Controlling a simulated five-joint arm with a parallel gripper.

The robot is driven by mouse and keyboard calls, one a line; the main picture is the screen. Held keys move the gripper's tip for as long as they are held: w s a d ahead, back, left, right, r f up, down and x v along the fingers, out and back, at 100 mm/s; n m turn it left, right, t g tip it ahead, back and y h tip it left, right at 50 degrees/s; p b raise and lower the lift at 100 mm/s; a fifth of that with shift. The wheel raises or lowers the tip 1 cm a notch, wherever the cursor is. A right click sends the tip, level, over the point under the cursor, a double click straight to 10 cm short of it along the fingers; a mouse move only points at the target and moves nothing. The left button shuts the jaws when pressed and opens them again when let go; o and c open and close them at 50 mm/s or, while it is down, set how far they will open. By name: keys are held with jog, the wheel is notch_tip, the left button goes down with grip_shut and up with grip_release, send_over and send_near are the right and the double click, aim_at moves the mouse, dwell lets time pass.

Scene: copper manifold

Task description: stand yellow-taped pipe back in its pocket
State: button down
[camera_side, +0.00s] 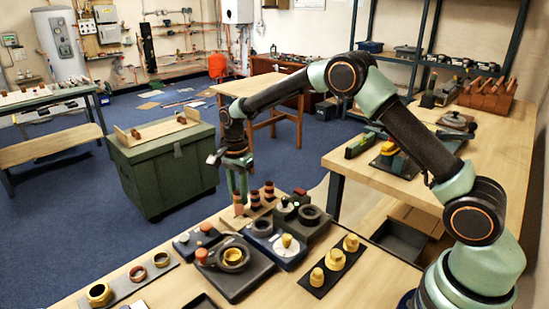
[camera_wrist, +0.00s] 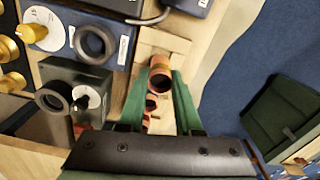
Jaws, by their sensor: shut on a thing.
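My gripper (camera_side: 237,182) points down over the wooden block (camera_wrist: 160,42) at the back of the near bench. Its green fingers (camera_wrist: 160,84) are shut on a copper pipe with a dull yellow-brown band, the yellow-taped pipe (camera_wrist: 160,76). In the side view the pipe's lower part (camera_side: 238,206) shows below the fingertips, roughly upright. Whether its foot is in a pocket or just above the block cannot be told. Two dark-banded copper pipes (camera_side: 255,199) (camera_side: 269,190) stand in a row to its right, and they show between the fingers in the wrist view (camera_wrist: 151,104).
Dark fixtures with rings and knobs (camera_side: 232,262) crowd the bench in front of the block. A strip with yellow fittings (camera_side: 335,260) lies to the right. A green chest (camera_side: 165,170) stands on the floor behind.

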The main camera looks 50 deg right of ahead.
aim_at(238, 208)
jog(key=shift+f, duration=1.25)
jog(key=shift+f, duration=0.1)
jog(key=c, duration=0.6)
grip_release()
